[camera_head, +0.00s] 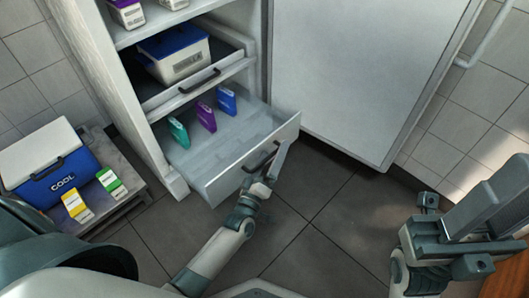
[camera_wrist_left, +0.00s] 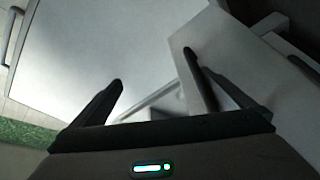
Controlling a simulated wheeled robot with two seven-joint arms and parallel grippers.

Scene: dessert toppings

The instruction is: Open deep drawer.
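The deep drawer (camera_head: 225,172) is the lowest in the white cabinet and stands pulled out. Teal (camera_head: 179,132), purple (camera_head: 206,117) and blue (camera_head: 227,100) packs stand in its back part; its front part looks empty. Its front has a dark handle (camera_head: 261,158). My left gripper (camera_head: 278,162) is at the drawer front, beside the handle; contact is unclear. In the left wrist view its fingers (camera_wrist_left: 153,68) are spread apart, with nothing visibly held between them and the drawer front (camera_wrist_left: 205,75) near one finger. My right gripper (camera_head: 490,205) is at the right, away from the drawer.
An upper drawer (camera_head: 195,90) holds a blue-lidded white box (camera_head: 180,58). A large white door (camera_head: 365,75) stands open at right. A blue cooler (camera_head: 50,165) and two small cartons (camera_head: 76,206) (camera_head: 111,182) sit on a low grey stand at left. The floor in front is clear.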

